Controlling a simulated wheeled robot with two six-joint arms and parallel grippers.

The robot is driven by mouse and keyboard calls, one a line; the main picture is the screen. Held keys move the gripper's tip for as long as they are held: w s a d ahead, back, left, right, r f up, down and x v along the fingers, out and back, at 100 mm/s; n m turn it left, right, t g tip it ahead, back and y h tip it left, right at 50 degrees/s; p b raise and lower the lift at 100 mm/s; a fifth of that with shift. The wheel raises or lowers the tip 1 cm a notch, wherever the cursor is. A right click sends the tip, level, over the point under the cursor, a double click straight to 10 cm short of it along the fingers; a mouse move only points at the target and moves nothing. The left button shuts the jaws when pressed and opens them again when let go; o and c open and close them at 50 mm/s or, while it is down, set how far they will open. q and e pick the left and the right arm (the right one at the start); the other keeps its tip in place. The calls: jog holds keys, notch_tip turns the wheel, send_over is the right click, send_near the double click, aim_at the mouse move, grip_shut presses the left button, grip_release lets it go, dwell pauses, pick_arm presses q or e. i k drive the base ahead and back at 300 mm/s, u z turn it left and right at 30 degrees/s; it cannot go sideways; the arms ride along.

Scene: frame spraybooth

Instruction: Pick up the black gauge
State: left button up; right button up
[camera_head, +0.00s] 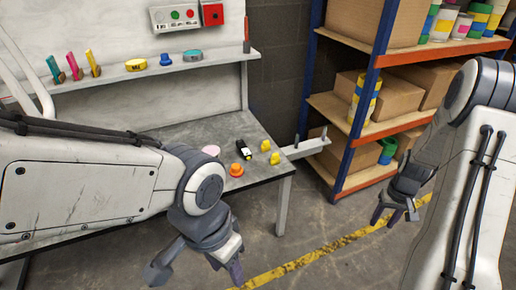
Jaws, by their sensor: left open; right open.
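A small black gauge (242,149) with a pale face lies on the grey worktable (165,136), near its right end. An orange round piece (236,170) is just in front of it, and yellow pieces lie to its right. My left gripper (196,272) is open and empty, in front of the table's near edge and nearer to me than the gauge. My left arm covers the left part of the tabletop. My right gripper (393,216) is open and empty, well to the right of the table, over the floor.
Two yellow pieces (275,158) and a pink disc (211,150) lie near the gauge. A wall shelf (125,73) holds tools and tape rolls. A blue and orange rack (349,158) with boxes stands at right. The floor between table and rack is clear.

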aim_at(243, 148)
jog(key=i, duration=1.3)
jog(key=u, duration=1.15)
